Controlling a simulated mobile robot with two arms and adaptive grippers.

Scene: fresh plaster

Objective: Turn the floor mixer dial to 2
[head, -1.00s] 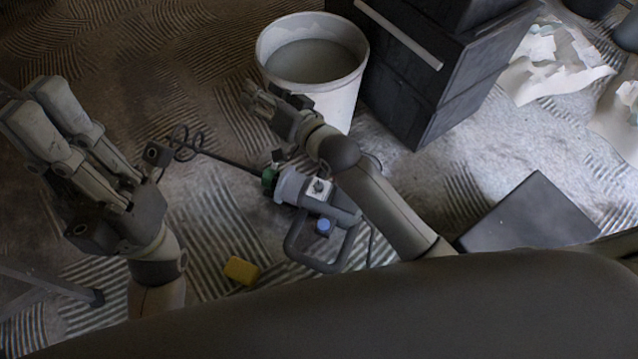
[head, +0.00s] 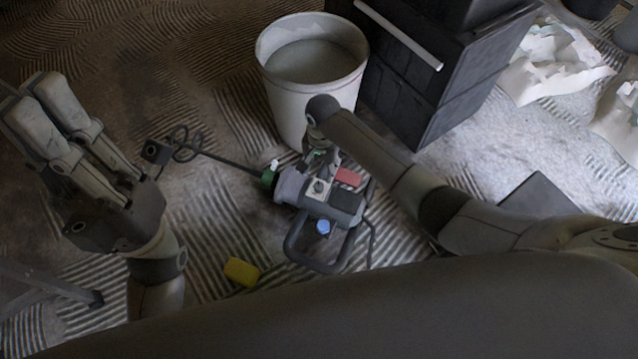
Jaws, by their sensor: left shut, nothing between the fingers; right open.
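The floor mixer (head: 345,203) lies on the floor in the middle of the head view, with a green collar, a loop handle and a thin shaft ending in a coiled paddle. Its dial (head: 318,187) is a small knob on a pale plate; its setting is too small to read. A blue button (head: 323,227) and a red patch (head: 347,177) are also on the mixer. My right gripper (head: 320,165) points down just beyond the dial, open and partly hidden by its own wrist; contact cannot be told. My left gripper (head: 28,97) is shut and empty, at the far left, away from the mixer.
A white bucket (head: 285,105) of grey liquid stands behind the mixer, close to my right wrist. Dark stacked boxes (head: 405,110) stand right of it. A yellow sponge-like block (head: 241,271) lies in front. A dark flat slab (head: 545,195) and crumpled paper (head: 550,70) lie right.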

